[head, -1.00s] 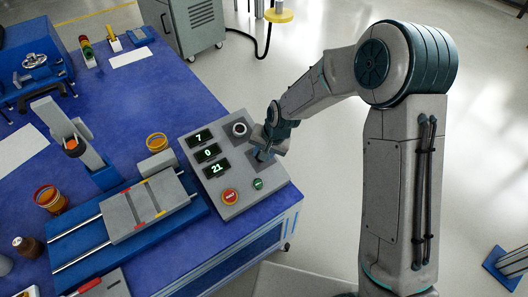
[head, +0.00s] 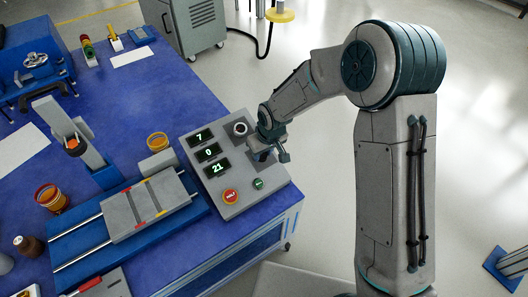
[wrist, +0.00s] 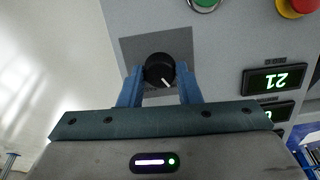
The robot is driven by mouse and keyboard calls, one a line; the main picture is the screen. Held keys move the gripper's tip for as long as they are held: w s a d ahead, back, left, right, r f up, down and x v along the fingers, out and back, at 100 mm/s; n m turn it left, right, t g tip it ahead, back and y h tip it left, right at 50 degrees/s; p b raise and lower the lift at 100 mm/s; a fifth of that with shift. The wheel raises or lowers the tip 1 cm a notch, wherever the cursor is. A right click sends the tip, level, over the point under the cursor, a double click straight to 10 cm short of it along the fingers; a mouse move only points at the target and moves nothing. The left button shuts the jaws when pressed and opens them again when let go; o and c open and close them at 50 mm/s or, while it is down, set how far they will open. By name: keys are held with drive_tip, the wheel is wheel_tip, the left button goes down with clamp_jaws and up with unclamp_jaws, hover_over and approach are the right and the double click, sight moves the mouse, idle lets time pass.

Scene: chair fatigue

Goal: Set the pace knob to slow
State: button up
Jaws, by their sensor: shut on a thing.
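The black pace knob (wrist: 159,70) is in the wrist view, on a dark square plate of the control panel. Its white pointer line aims down and slightly right in that view. The blue fingers of my gripper (wrist: 160,80) stand on either side of the knob and are shut on it. In the head view my gripper (head: 263,152) is over the right side of the grey control panel (head: 232,210) and hides the knob. The panel's displays (head: 207,153) read 7, 0 and 21. Any speed marks around the knob are unreadable.
A red button (head: 230,196) and a green button (head: 258,184) sit near the panel's front edge. Another round control (head: 240,128) is close behind my gripper. A blue and grey slide fixture (head: 122,218) lies left of the panel. Open floor is to the right.

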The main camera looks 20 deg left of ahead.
drive_tip(key=shift+a+n, duration=0.1)
drive_tip(key=shift+n, duration=0.4)
drive_tip(key=o, duration=1)
drive_tip(key=shift+s, duration=0.1)
drive_tip(key=shift+c, duration=0.2)
drive_tip(key=p+v, duration=0.4)
drive_tip(key=v, duration=0.9)
drive_tip(key=shift+r, duration=0.4)
drive_tip(key=shift+s, duration=0.1)
